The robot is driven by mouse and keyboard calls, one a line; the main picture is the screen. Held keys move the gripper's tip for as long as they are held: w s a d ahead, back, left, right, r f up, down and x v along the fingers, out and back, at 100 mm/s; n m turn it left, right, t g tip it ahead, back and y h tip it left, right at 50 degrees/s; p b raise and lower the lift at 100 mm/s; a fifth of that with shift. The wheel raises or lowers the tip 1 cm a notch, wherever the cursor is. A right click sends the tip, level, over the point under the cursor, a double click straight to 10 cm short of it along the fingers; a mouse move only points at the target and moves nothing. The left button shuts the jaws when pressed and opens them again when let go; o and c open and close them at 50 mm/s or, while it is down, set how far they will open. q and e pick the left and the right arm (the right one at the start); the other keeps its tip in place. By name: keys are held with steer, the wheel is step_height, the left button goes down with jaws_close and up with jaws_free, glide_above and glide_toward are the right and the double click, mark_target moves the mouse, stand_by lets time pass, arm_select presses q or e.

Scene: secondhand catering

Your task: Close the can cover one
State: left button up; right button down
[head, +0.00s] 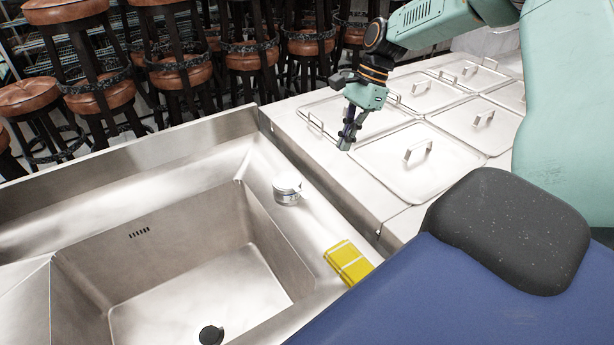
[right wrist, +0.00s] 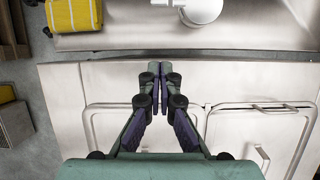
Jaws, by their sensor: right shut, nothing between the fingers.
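A small round metal can (head: 287,190) with a whitish top stands on the sink's right rim in the head view. A pale round thing (right wrist: 203,10), apparently the same can, is cut by the top edge of the right wrist view. I cannot tell whether its cover is fully seated. My right gripper (head: 347,142) is shut and empty, pointing down above the steel counter with lidded pans, right of and behind the can. Its closed fingers (right wrist: 161,70) show in the right wrist view, apart from the can. My left gripper is not in view.
A deep steel sink (head: 190,270) lies left of the can. A yellow striped pack (head: 348,262) lies on its rim. Several rectangular pan lids with raised handles (head: 418,150) cover the counter under my right gripper. Stools (head: 180,75) stand behind.

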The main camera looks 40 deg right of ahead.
mark_target(306, 196)
steer(key=shift+n, duration=0.3)
steer(key=b+x, duration=0.2)
steer(key=x, duration=0.8)
steer(key=shift+w+a+f, duration=0.15)
steer(key=shift+a+f, duration=0.05)
steer(key=shift+f, duration=0.15)
steer(key=a, duration=0.2)
steer(key=a+r, duration=0.1)
steer(key=shift+a, duration=0.4)
steer(key=shift+s+a+r, duration=0.1)
steer(key=shift+s+a, duration=0.1)
steer(key=shift+a, duration=0.05)
steer(key=shift+w+d+f, duration=0.25)
steer(key=shift+w+f, duration=0.1)
steer(key=shift+w, duration=0.05)
steer(key=shift+a+r+p, duration=0.15)
steer(key=shift+a+p, duration=0.2)
steer(key=shift+p, duration=0.05)
steer(key=shift+s+a+r+p, duration=0.25)
steer(key=shift+s+a+p, duration=0.05)
steer(key=shift+a+p, duration=0.3)
steer(key=shift+a, duration=0.25)
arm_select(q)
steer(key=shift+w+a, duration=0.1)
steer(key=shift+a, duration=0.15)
arm_select(e)
steer(key=shift+w+f, duration=0.2)
steer(key=shift+f, duration=0.1)
steer(key=shift+d+r, duration=0.1)
steer(key=shift+d, duration=0.05)
